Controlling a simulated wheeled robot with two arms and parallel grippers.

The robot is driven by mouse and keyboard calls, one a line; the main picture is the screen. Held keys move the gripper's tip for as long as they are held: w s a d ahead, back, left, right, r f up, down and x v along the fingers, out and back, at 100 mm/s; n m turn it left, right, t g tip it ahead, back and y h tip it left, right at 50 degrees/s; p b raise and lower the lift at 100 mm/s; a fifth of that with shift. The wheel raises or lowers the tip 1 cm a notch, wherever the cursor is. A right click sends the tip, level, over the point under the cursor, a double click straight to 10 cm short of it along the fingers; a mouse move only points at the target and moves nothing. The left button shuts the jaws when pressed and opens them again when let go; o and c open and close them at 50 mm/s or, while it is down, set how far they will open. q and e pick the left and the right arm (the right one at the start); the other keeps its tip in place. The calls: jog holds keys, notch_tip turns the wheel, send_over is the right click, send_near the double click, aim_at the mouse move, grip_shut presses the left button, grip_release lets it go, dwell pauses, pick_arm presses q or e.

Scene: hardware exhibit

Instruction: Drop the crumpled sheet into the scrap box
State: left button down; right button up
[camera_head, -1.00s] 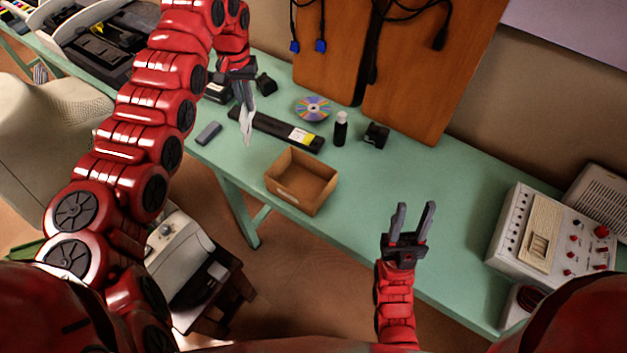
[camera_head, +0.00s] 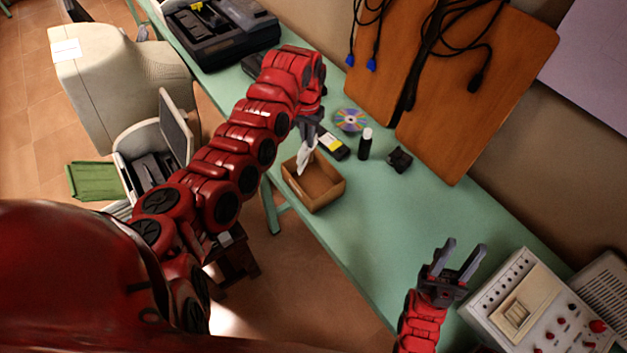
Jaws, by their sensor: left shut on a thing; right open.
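The crumpled sheet (camera_head: 306,160) is a small white piece of paper hanging from my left gripper (camera_head: 308,136). That gripper is shut on it, pointing down. The scrap box (camera_head: 325,196) is an open brown cardboard box on the green table's front edge. In the picture the sheet overlaps the box's far left part; its lower end shows against the box's inside. I cannot tell its exact height over the box. My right gripper (camera_head: 457,262) is open and empty over the table, to the right of the box.
Behind the box stand a dark bottle (camera_head: 365,144), a small black part (camera_head: 399,159) and a disc (camera_head: 350,120). A black bar with a yellow label (camera_head: 334,147) lies beside the box. A white instrument (camera_head: 530,305) is at right. The middle of the green table (camera_head: 430,210) is clear.

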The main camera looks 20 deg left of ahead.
pick_arm(q)
notch_tip(320, 180, down, 2)
jog(key=shift+d+f, duration=0.1)
jog(key=shift+f, duration=0.15)
jog(key=c, duration=0.9)
grip_release()
jog(key=shift+b, duration=0.3)
jog(key=shift+r, duration=0.35)
notch_tip(320, 180, up, 5)
jog(key=b, duration=0.3)
jog(key=shift+w, duration=0.1)
notch_tip(320, 180, up, 12)
jog(key=shift+f+b, duration=0.1)
jog(key=shift+b, duration=0.65)
